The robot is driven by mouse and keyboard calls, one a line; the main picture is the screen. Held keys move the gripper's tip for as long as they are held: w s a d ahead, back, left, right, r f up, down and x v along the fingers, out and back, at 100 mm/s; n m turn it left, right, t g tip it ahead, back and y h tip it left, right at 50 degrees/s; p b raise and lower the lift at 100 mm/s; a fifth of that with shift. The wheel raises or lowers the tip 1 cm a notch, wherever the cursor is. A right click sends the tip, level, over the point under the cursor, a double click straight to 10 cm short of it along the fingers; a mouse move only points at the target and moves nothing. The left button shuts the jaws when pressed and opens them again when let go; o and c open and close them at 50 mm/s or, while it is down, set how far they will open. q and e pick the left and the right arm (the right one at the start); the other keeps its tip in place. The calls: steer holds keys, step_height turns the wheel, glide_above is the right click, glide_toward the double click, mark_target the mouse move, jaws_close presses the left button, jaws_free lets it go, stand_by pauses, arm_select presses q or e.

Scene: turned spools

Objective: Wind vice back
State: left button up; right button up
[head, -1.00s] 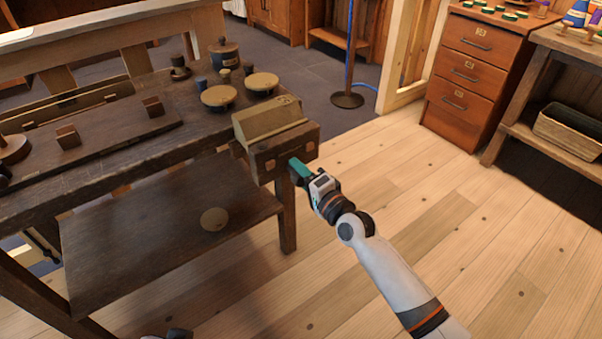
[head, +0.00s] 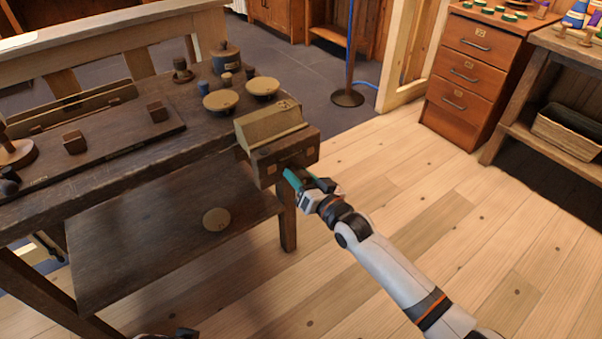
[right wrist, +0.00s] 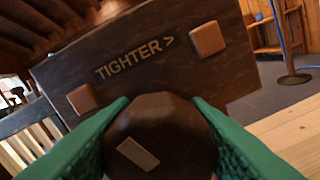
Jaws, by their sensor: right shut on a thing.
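The vice is at the near right corner of the workbench. Its dark front jaw (head: 290,158) has two lighter square plugs, and a tan block (head: 268,123) sits behind and above it. In the right wrist view the jaw face (right wrist: 150,65) reads "TIGHTER >", with the arrow pointing right. My right gripper (head: 290,178) is in front of the jaw. Its green fingers are shut on a dark, many-sided knob (right wrist: 158,135) with a pale tilted mark on its end. In the head view the fingers hide the knob. My left gripper cannot be made out.
The workbench (head: 215,135) carries tan round discs (head: 221,101), a lidded pot (head: 226,58) and small wooden blocks (head: 75,142). Its lower shelf (head: 130,250) holds another disc (head: 216,219). Open floor (head: 420,220) lies right of the vice, before a drawer cabinet (head: 470,75).

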steer(key=n, duration=0.2)
steer(key=n+p, duration=0.1)
steer(key=n, duration=0.2)
steer(key=n+p, duration=0.1)
steer(key=n, duration=0.1)
steer(key=shift+a+r, duration=0.15)
steer(key=shift+r, duration=0.2)
steer(key=n, duration=0.2)
steer(key=shift+n+p, duration=0.4)
arm_select(q)
step_height(320, 180, down, 12)
steer(key=shift+d+g, duration=0.15)
steer(key=shift+g, duration=0.25)
arm_select(e)
steer(key=shift+n, duration=1.4)
steer(key=o, duration=0.9)
steer(key=shift+f, duration=0.15)
arm_select(q)
steer(key=shift+w+f, duration=0.1)
arm_select(e)
steer(key=shift+o, duration=0.4)
steer(key=shift+f, duration=0.15)
steer(key=shift+a, duration=0.1)
steer(key=shift+f, duration=0.1)
